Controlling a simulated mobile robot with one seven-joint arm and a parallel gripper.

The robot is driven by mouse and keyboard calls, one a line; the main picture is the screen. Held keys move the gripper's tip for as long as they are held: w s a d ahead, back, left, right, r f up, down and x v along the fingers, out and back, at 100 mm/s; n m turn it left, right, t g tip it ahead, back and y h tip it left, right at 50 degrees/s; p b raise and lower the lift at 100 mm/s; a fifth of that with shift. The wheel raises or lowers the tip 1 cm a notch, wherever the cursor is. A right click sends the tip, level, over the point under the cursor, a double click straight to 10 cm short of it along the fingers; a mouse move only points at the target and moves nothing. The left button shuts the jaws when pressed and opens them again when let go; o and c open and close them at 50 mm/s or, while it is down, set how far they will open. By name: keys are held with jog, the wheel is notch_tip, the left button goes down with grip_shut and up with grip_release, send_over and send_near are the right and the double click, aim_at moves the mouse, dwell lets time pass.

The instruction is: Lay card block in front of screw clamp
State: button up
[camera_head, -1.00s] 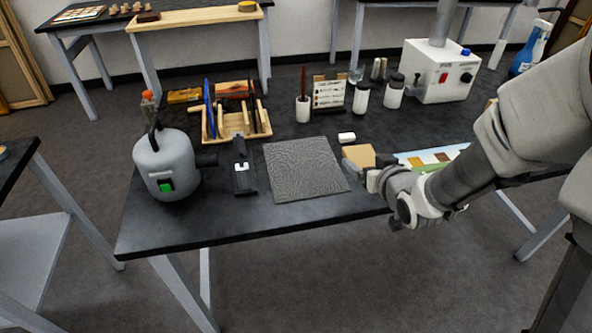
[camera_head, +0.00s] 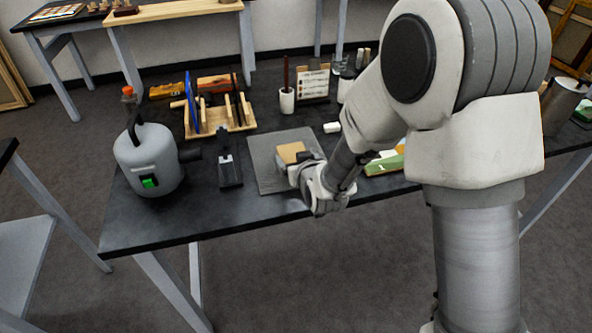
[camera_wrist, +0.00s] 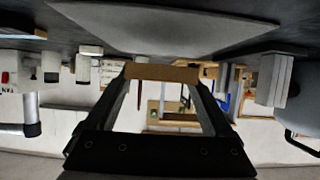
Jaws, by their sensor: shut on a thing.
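The card block (camera_head: 290,153) is a small tan block. My gripper (camera_head: 298,168) is shut on it and holds it over the grey textured mat (camera_head: 262,178). In the wrist view, which is upside down, the card block (camera_wrist: 162,73) spans the two fingertips and looks raised off the mat (camera_wrist: 170,30). The screw clamp (camera_head: 229,168) appears to be the dark upright tool with a pale part, standing left of the mat. The block is to its right, apart from it. My gripper hides part of the block in the head view.
A grey canister (camera_head: 150,162) with a green switch stands left of the clamp. A wooden rack (camera_head: 220,122) with blue and dark upright pieces is behind. A white eraser-like block (camera_head: 332,127) lies behind the mat. The black tabletop (camera_head: 185,215) is bare at front left.

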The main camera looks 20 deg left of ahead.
jog(key=shift+f, duration=1.9)
jog(key=shift+f+b, duration=0.2)
jog(key=shift+b, duration=0.25)
jog(key=o, duration=1.1)
jog(key=shift+r, duration=0.1)
